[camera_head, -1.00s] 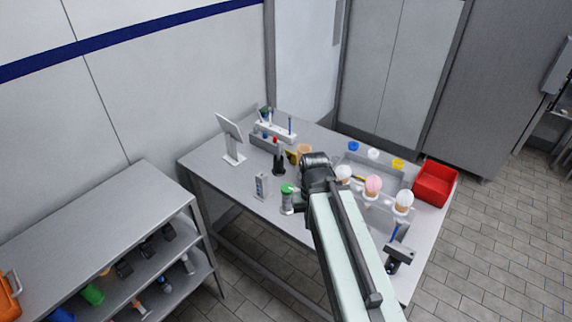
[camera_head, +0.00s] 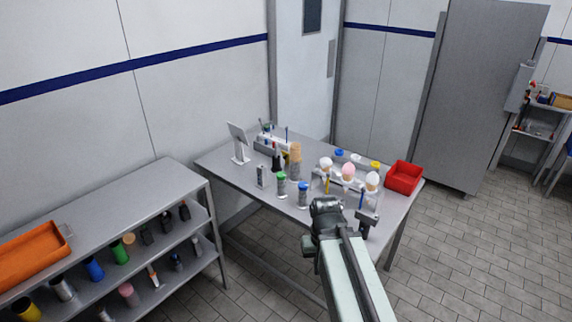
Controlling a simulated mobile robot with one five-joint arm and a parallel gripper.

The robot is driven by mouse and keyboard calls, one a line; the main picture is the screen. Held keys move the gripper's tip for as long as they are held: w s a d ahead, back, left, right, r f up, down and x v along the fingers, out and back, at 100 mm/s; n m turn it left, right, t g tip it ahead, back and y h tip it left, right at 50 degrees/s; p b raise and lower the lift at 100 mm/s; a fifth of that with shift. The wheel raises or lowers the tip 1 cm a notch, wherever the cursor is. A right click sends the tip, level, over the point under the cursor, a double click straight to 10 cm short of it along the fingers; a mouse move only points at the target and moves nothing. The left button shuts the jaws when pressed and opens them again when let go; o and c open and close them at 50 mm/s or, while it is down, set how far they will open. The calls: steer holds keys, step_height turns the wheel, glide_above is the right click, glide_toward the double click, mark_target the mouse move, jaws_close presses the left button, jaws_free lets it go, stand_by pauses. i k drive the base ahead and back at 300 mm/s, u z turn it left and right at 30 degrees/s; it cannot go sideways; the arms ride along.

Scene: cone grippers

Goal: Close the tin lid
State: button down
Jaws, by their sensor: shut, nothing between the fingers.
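I cannot make out for certain which thing is the tin or its lid. Two small containers stand upright near the table's front edge, one with a green top (camera_head: 281,184) and one with a blue top (camera_head: 303,194). My gripper (camera_head: 325,206) is at the dark end of my arm, in front of the table's near edge. It is to the right of and nearer than both containers, apart from them in the picture. It is shut and empty; its fingertips are hard to make out.
The table (camera_head: 240,180) also holds a cone stack (camera_head: 295,160), a rack with three ice-cream cones (camera_head: 348,172), a red bin (camera_head: 404,177), a tablet stand (camera_head: 238,142) and a dark device (camera_head: 368,222). A shelf unit (camera_head: 130,200) with an orange tray (camera_head: 35,255) stands at left.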

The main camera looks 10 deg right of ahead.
mark_target(285, 156)
steer(key=u, duration=0.55)
steer(key=i, duration=1)
steer(key=u, duration=0.7)
steer(key=i, duration=0.5)
steer(key=u, duration=0.15)
steer(key=k, duration=0.8)
steer(key=u, duration=0.2)
steer(key=i, duration=0.8)
steer(key=z, duration=0.05)
